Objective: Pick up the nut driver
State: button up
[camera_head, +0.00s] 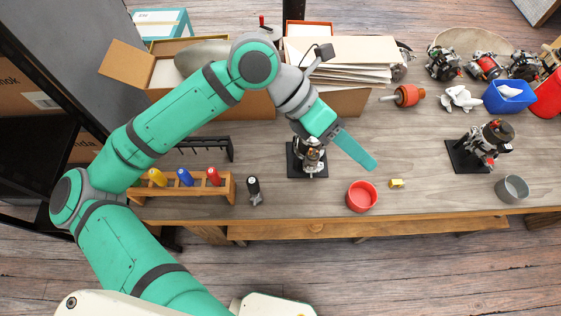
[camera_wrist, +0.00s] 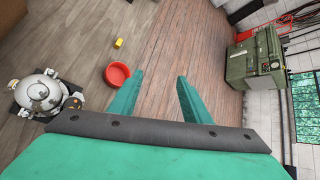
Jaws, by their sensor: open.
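Handled tools with yellow (camera_head: 157,177), blue (camera_head: 185,177) and red (camera_head: 213,176) handles stand upright in a wooden rack (camera_head: 228,190) at the bench's left front. I cannot tell from their shapes which is the nut driver. My gripper (camera_head: 366,158) is held above the bench, well to the right of the rack, pointing down and right. In the wrist view my gripper (camera_wrist: 160,76) has its two fingers apart with nothing between them. The rack is not seen in the wrist view.
A small dark upright object (camera_head: 254,190) stands right of the rack. A machine part on a black base (camera_head: 295,170) is below my wrist. A red bowl (camera_head: 361,196) and a yellow block (camera_head: 397,183) lie near the front edge. Open boxes (camera_head: 260,105) line the back.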

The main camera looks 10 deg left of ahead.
jog(key=a+f+n+y, duration=0.1)
jog(key=a+f+y, duration=0.25)
jog(key=a, duration=0.45)
jog(key=n+y, duration=0.3)
jog(key=y, duration=0.5)
send_over(212, 170)
jog(key=f, duration=0.3)
jog(key=shift+w+d+g+h, duration=0.25)
jog(key=shift+w+g, duration=0.05)
jog(key=shift+w, duration=0.1)
jog(key=f, duration=0.6)
jog(key=s+f, duration=0.1)
jog(key=f, duration=0.3)
jog(key=shift+a, duration=0.4)
grip_shut()
